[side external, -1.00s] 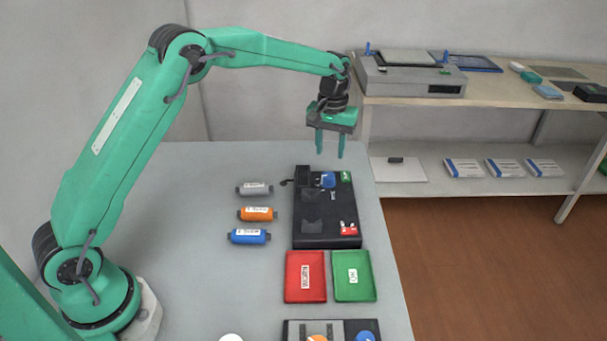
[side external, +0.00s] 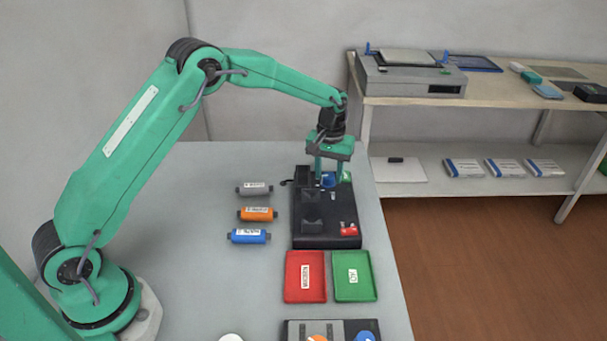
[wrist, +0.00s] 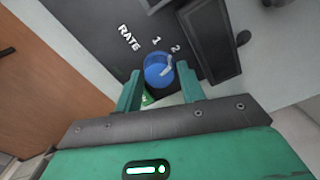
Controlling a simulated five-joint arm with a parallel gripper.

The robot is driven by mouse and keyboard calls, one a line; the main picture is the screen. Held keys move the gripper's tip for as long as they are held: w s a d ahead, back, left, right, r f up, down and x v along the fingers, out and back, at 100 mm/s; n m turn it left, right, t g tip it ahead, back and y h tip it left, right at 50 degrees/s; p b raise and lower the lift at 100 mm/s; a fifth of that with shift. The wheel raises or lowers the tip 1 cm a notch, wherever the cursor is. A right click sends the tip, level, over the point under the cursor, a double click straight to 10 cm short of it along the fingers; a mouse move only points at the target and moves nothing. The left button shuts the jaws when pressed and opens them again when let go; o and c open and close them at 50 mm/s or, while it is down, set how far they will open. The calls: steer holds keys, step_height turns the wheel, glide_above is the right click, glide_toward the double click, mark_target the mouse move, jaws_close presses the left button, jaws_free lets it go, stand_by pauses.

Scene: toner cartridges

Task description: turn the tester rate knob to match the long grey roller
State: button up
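The long grey roller (side external: 255,188) lies on the table, the farthest of a column of three rollers left of the black tester (side external: 325,228). The blue rate knob (side external: 328,180) is at the tester's far end. In the wrist view the knob (wrist: 157,72) sits by the word RATE and the digits 1 and 2, its pale pointer on the side toward the 2. My gripper (side external: 331,178) is low over the knob, open, one finger on each side of it. The wrist view shows my gripper's fingers (wrist: 158,80) apart; contact with the knob cannot be told.
An orange roller (side external: 257,214) and a blue roller (side external: 249,237) lie nearer than the grey one. A red tray (side external: 305,290) and a green tray (side external: 353,290) sit in front of the tester. The tester's raised black blocks (side external: 306,177) stand close left of my gripper.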

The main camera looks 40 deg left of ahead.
steer(key=c, duration=0.7)
steer(key=shift+m, duration=0.4)
steer(key=m, duration=0.8)
steer(key=shift+d, duration=0.1)
stand_by(0.3)
